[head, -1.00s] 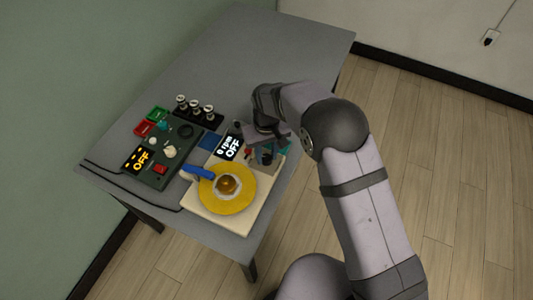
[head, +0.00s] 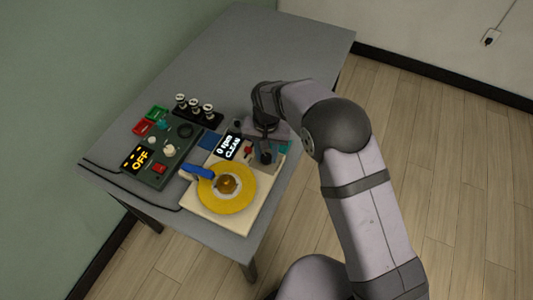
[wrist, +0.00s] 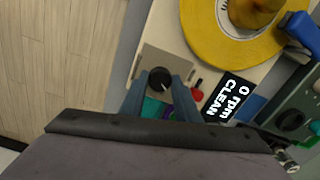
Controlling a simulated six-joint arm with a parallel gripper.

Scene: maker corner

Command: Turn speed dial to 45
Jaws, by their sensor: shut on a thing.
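A cream machine (head: 192,203) with a large yellow disc (head: 243,199) stands at the table's near side. Its display (head: 228,147) reads "0 rpm" and "CLEAN"; the display also shows in the wrist view (wrist: 229,97). A round dark dial (wrist: 160,78) with a pale pointer mark sits on a beige plate beside the disc. My gripper (head: 265,157) is low over this panel, and in the wrist view its fingers (wrist: 160,92) are shut on the dark dial, one on each side. I cannot read any scale around the dial.
A brown lump (head: 228,185) sits on the disc. A blue part (head: 198,172) reaches over the disc's edge. A red piece (wrist: 197,91) lies close beside my fingers. A dark control box (head: 152,177) reading "OFF" stands to the left. The table's far part is clear.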

